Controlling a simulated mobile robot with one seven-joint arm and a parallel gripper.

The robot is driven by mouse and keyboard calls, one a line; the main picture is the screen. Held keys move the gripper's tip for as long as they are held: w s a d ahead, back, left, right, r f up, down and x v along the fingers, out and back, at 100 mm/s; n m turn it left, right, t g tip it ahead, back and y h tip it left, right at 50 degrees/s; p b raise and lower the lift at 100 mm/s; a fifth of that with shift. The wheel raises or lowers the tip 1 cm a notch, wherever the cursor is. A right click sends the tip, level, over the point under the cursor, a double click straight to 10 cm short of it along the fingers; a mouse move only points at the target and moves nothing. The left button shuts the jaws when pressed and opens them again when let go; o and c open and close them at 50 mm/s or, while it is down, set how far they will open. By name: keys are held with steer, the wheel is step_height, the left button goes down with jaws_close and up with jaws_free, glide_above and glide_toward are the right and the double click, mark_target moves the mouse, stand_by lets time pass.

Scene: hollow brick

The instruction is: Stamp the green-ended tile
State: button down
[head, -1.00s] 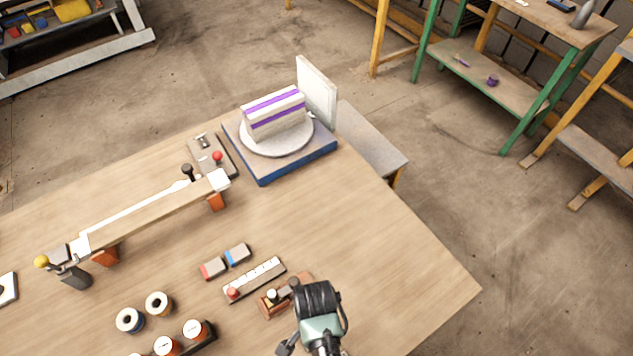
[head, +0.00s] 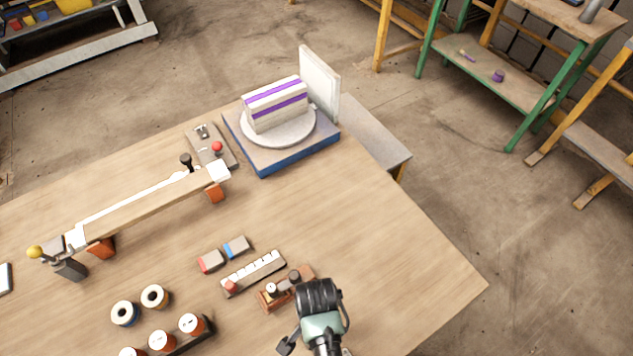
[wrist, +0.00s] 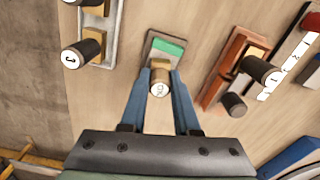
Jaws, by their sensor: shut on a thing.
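My gripper (wrist: 160,73) is shut on a stamp (wrist: 161,77) with a tan body and a round, marked white end that faces the wrist camera. The green-ended tile (wrist: 165,48) is grey with a green band and lies just beyond the fingertips in the wrist view. The stamp overlaps its near edge in the picture; I cannot tell whether they touch. In the head view my gripper (head: 320,298) is seen from behind over the table's near part, and it hides its fingertips, the held stamp and the green-ended tile.
A reddish-brown tray (wrist: 228,70) with a dark-handled stamp (wrist: 260,70) lies right of the tile. Another holder with stamps (wrist: 90,48) is at the left. A red-ended block (head: 211,260) and a blue-ended block (head: 237,247) lie farther off. The table's right side is clear.

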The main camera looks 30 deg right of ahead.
steer(key=shift+f+b, duration=0.35)
steer(key=shift+f, duration=0.2)
stand_by(0.4)
steer(key=shift+s+f, duration=0.1)
stand_by(1.2)
steer(key=shift+p, duration=0.35)
step_height(320, 180, up, 7)
steer(key=p, duration=0.7)
stand_by(0.5)
